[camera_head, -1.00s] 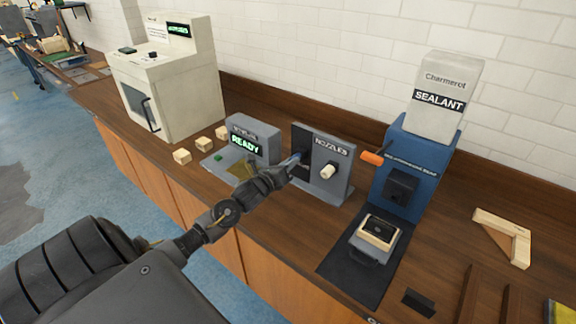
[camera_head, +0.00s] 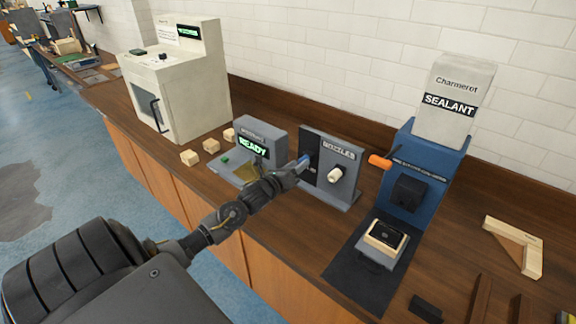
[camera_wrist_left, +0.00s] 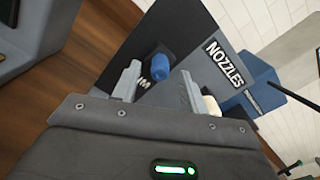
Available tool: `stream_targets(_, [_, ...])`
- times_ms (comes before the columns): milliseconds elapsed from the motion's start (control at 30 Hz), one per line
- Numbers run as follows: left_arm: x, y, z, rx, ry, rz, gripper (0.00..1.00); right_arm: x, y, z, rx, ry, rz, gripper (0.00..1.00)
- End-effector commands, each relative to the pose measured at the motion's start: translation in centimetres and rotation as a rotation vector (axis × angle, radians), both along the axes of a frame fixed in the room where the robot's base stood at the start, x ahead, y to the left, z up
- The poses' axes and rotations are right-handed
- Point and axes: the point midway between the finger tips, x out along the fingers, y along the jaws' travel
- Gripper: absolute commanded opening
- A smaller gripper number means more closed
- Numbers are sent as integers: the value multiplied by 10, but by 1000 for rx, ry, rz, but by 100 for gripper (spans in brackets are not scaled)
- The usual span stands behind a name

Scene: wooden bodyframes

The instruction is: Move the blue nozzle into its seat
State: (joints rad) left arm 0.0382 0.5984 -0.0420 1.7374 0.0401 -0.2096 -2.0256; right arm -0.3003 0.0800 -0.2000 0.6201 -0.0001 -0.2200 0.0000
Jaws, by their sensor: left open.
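The blue nozzle (camera_head: 303,160) is at the dark left part of the grey rack labelled NOZZLES (camera_head: 345,185). In the left wrist view the blue nozzle (camera_wrist_left: 161,67) shows beyond and between my fingers, beside a black holder. My left gripper (camera_wrist_left: 160,88) is open, one finger on each side of the nozzle's line; I cannot tell whether either touches it. In the head view my left gripper (camera_head: 296,167) is right at the nozzle and partly hides it. The blue sealant machine (camera_head: 432,150) stands to the right, with a black block (camera_head: 409,191) on its front. My right gripper is out of view.
A white nozzle (camera_head: 335,174) sits on the rack's right part. An orange handle (camera_head: 380,161) sticks out from the machine. A small framed piece (camera_head: 386,236) rests on a dark mat (camera_head: 350,274). A grey READY station (camera_head: 262,142) stands left of the rack.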

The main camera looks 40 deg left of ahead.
Motion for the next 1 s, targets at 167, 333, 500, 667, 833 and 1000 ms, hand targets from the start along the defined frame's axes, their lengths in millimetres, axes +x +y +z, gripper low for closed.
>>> stream_targets(167, [-35,-1,-5,2,3,-3,43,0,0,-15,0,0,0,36])
stream_targets(333, [-68,-2,-5,2,4,-2,43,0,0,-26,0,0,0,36])
stream_targets(500, [-89,-2,-2,0,1,-1,43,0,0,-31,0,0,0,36])
stream_targets(667, [-97,-2,0,0,0,-1,43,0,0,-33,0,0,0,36])
stream_targets(833, [-98,-2,0,0,-1,-1,43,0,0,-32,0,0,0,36])
stream_targets(1000, [-97,-2,0,0,0,0,43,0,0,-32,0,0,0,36])
